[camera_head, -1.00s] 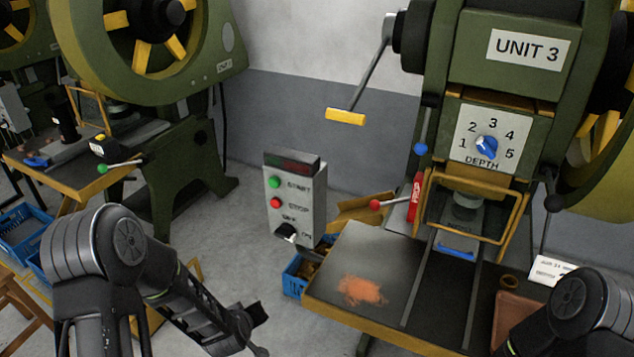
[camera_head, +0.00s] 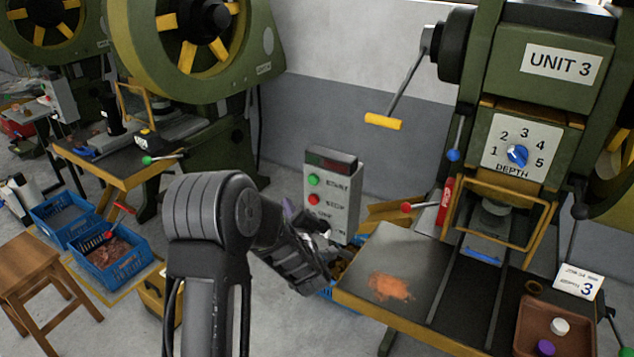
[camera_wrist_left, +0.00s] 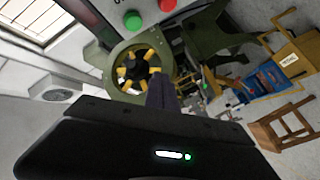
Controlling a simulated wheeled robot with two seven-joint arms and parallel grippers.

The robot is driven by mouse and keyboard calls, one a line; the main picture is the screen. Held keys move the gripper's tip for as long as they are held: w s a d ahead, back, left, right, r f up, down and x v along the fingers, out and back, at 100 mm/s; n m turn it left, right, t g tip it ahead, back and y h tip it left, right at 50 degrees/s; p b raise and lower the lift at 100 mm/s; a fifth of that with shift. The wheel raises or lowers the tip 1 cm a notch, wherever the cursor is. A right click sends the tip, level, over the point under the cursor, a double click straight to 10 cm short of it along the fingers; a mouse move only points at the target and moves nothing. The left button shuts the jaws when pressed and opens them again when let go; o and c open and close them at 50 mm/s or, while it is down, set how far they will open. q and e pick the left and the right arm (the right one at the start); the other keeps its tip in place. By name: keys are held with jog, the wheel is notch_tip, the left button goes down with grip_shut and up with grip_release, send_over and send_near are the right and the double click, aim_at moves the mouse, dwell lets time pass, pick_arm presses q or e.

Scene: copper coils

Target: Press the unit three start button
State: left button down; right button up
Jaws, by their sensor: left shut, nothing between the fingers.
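The unit three control box (camera_head: 343,180) is a grey panel with a dark display on top. Its green START button (camera_head: 314,180) is uncovered, with the red STOP button (camera_head: 314,200) just below. My left gripper (camera_head: 290,208) is shut and empty, in front of the box's lower left and a little below and left of the green button, apart from it. In the left wrist view, the green button (camera_wrist_left: 132,20) and red button (camera_wrist_left: 167,5) are at the top edge, above the shut fingers (camera_wrist_left: 160,92). My right gripper is out of view.
The green UNIT 3 press (camera_head: 545,90) and its table (camera_head: 410,265) stand to the right, with a red-knobbed lever (camera_head: 406,207) near the box. Another press (camera_head: 205,65), blue crates (camera_head: 105,262) and a wooden stool (camera_head: 30,275) are to the left.

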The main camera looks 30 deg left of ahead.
aim_at(313, 180)
pick_arm(q)
jog(key=w, duration=0.8)
jog(key=shift+w, duration=0.4)
dwell(2.0)
jog(key=shift+w+a+b, duration=0.1)
jog(key=shift+w+b, duration=0.25)
jog(key=shift+w, duration=0.05)
